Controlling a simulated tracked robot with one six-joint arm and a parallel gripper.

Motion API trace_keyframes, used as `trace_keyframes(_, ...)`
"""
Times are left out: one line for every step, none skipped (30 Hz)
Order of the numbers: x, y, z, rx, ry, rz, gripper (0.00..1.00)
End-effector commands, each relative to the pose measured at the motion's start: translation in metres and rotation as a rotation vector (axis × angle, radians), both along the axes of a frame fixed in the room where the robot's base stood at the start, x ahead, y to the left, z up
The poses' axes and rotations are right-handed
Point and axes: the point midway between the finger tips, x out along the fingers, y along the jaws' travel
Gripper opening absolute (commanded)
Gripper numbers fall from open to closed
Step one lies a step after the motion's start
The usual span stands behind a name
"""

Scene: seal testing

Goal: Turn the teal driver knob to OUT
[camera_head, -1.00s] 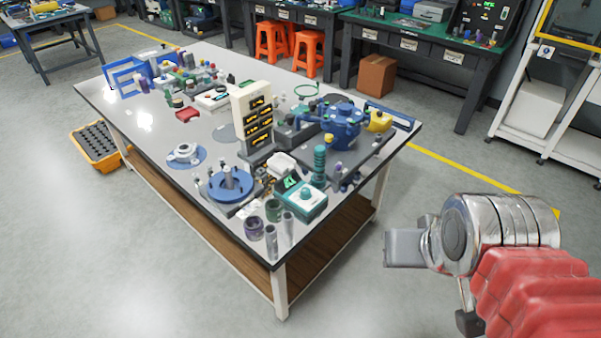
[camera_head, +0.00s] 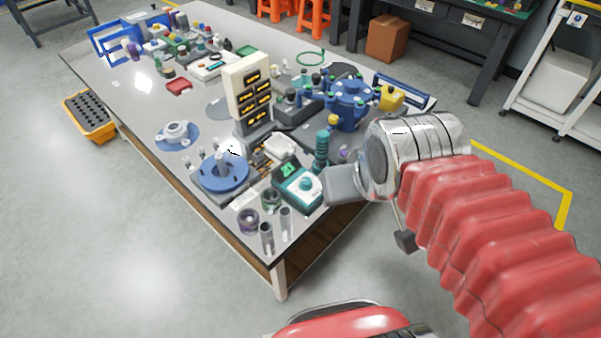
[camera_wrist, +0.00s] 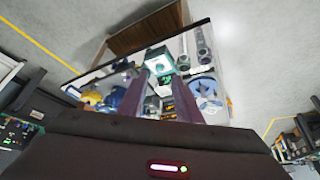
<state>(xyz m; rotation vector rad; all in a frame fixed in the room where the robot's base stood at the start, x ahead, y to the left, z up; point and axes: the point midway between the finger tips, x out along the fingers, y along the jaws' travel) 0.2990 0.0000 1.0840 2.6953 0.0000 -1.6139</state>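The teal driver unit (camera_head: 290,196) sits near the front right corner of the grey bench, with a lit green display. A pale teal knob (camera_head: 306,184) is on its top; which way it points is too small to read. In the wrist view the teal unit (camera_wrist: 153,55) lies ahead, beyond the two fingers. My gripper (camera_head: 338,187) is in the air just right of the unit in the head view, seemingly apart from it. In the wrist view my gripper (camera_wrist: 156,82) has its dark fingers spread with a gap between them.
A teal ribbed post (camera_head: 321,152) stands behind the unit. A blue round fixture (camera_head: 221,176) is left of it, and a purple cup (camera_head: 248,221) and grey tubes (camera_head: 267,236) are in front. A white tower (camera_head: 246,84) rises behind. Floor in front is clear.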

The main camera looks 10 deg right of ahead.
Motion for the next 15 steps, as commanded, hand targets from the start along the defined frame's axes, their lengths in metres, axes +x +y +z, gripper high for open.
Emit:
trace_keyframes(0.000,0.000,0.000,0.000,0.000,0.000,0.31)
trace_keyframes(0.000,0.000,0.000,0.000,0.000,0.000,0.31)
trace_keyframes(0.000,0.000,0.000,0.000,0.000,0.000,0.31)
trace_keyframes(0.000,0.000,0.000,0.000,0.000,0.000,0.31)
trace_keyframes(0.000,0.000,0.000,0.000,0.000,0.000,0.31)
trace_keyframes(0.000,0.000,0.000,0.000,0.000,0.000,0.34)
trace_keyframes(0.000,0.000,0.000,0.000,0.000,-0.001,0.36)
trace_keyframes(0.001,0.000,0.001,0.001,0.001,-0.002,0.38)
trace_keyframes(0.002,0.000,0.001,0.002,0.003,-0.004,0.41)
trace_keyframes(0.003,0.000,0.001,0.004,0.005,-0.007,0.43)
trace_keyframes(0.004,0.000,0.002,0.006,0.008,-0.011,0.45)
trace_keyframes(0.006,0.000,0.002,0.009,0.014,-0.017,0.48)
trace_keyframes(0.009,0.000,0.003,0.012,0.019,-0.023,0.48)
trace_keyframes(0.011,0.000,0.003,0.016,0.025,-0.031,0.48)
trace_keyframes(0.016,0.005,0.004,0.023,0.034,-0.047,0.48)
